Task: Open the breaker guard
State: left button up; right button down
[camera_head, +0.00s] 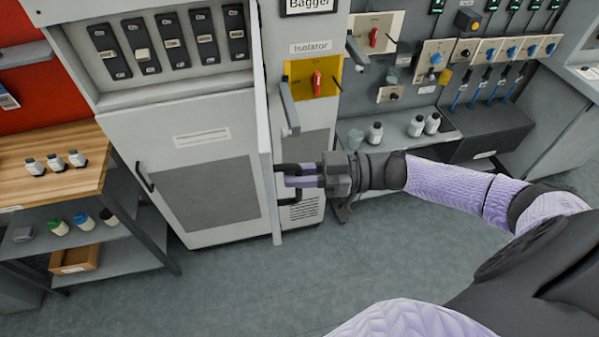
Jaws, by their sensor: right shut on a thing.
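The row of breakers (173,44) sits uncovered in the recess at the top of the grey cabinet (160,110). A tall pale panel (265,130), seen nearly edge-on, stands along the cabinet's right side; I cannot tell for certain that it is the breaker guard. A dark handle (283,168) projects from the panel's right side. My right gripper (296,178) reaches in from the right and is shut on this handle, partly hiding it. My left gripper is not in view.
The yellow isolator plate (313,79) with a red switch and a grey lever (288,106) are close above my right gripper. A wooden bench (40,165) with small bottles stands at the left. The grey floor (260,280) in front is clear.

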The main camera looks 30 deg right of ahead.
jog(key=c, duration=0.6)
grip_release()
jog(key=shift+c, duration=0.2)
jog(key=b+v, duration=0.2)
jog(key=v, duration=0.8)
